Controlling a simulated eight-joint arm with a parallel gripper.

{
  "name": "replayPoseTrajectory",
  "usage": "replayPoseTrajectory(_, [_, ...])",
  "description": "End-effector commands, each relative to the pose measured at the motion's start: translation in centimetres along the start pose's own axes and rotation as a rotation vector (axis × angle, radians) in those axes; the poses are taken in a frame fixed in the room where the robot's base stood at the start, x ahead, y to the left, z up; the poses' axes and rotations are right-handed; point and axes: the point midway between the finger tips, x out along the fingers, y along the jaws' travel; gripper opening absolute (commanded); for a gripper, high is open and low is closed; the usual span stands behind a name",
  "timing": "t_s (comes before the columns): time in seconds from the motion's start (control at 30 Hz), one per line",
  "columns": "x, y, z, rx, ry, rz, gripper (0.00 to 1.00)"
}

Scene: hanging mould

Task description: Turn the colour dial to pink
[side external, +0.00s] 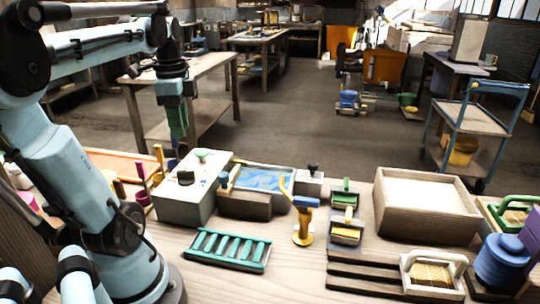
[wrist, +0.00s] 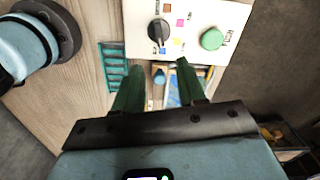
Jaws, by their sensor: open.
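The colour dial is a black knob (wrist: 158,30) on the top of a white control box (wrist: 135,12). Small coloured squares surround it, among them orange-red, pink and yellow ones. I cannot tell for sure which one it points to. In the side view the dial (side external: 186,177) sits on the near part of the box (side external: 188,205). My gripper (side external: 177,138) hangs above and behind the box, pointing down, clear of the dial. In the wrist view its two green fingers (wrist: 159,67) are apart with nothing held between them.
A green button (wrist: 211,39) is on the same panel, right of the dial. A tray of blue liquid (side external: 262,180) stands right of the box. A green rack (side external: 228,249) lies in front, and a wooden basin (side external: 425,205) is farther right. The air above the box is free.

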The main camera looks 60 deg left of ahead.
Motion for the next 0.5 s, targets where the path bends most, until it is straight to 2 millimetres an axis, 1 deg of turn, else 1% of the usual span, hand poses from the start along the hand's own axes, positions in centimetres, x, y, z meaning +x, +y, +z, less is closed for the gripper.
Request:
replayPoseTrajectory(0.03, [-0.1, -0.1, 0.3, 0.005, -0.001, 0.006, 0.4])
replayPoseTrajectory(0.17, [0.6, -0.1, 0.4, 0.012, -0.001, 0.01, 0.4])
replayPoseTrajectory(0.27, [1.7, -0.1, 0.4, 0.011, -0.001, 0.009, 0.4])
replayPoseTrajectory(0.5, [5.3, 0.0, 0.3, 0.011, -0.001, 0.008, 0.4])
